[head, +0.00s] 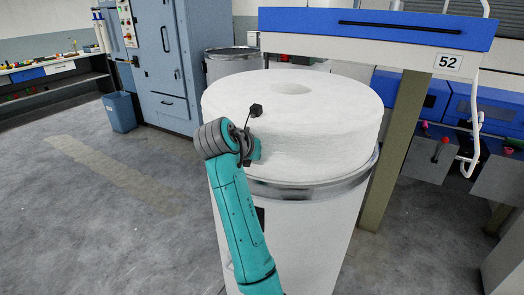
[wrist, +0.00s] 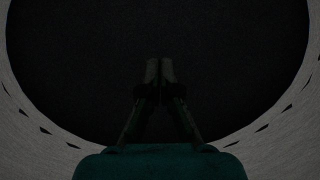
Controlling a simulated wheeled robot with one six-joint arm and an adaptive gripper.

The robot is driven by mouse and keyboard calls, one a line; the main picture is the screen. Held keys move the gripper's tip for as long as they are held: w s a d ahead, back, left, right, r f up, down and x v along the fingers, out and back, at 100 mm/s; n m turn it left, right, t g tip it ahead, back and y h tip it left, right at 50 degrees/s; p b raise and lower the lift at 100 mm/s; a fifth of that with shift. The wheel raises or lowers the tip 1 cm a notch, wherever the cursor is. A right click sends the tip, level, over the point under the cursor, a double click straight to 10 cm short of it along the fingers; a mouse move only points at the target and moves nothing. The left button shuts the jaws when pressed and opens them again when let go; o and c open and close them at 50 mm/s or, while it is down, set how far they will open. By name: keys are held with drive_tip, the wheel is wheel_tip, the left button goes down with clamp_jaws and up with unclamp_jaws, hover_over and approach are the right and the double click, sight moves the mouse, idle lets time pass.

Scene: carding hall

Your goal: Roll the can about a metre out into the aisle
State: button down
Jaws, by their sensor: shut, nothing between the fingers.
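The can (head: 300,235) is a tall white cylinder with a shiny metal rim, standing upright in the middle of the head view. A thick white coil of sliver (head: 300,125) fills it and rises well above the rim, with a shallow hollow on top. My teal arm reaches up in front of the can, its wrist at the left front of the coil. My gripper is hidden in the head view. In the wrist view my gripper (wrist: 159,68) is shut and empty, its fingertips together before a dark round area ringed by pale grey. I cannot tell whether it touches anything.
The blue-topped machine numbered 52 (head: 447,63) and its post (head: 395,150) stand close at the can's right. Another can (head: 232,62) is behind. A blue-grey cabinet (head: 160,70), a blue bin (head: 119,112) and a bench are back left. The left floor is open, with a faded stripe (head: 115,172).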

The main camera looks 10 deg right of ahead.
sight(281, 143)
drive_tip(key=w+d, duration=0.1)
drive_tip(key=w, duration=0.1)
drive_tip(key=w+d, duration=0.2)
drive_tip(key=w, duration=0.1)
drive_tip(key=w+d, duration=0.2)
drive_tip(key=shift+w+d, duration=0.25)
drive_tip(key=shift+w+d+f, duration=0.1)
drive_tip(key=shift+w+f, duration=0.05)
drive_tip(key=shift+w, duration=0.05)
drive_tip(key=shift+s+f, duration=0.1)
drive_tip(key=shift+f, duration=0.6)
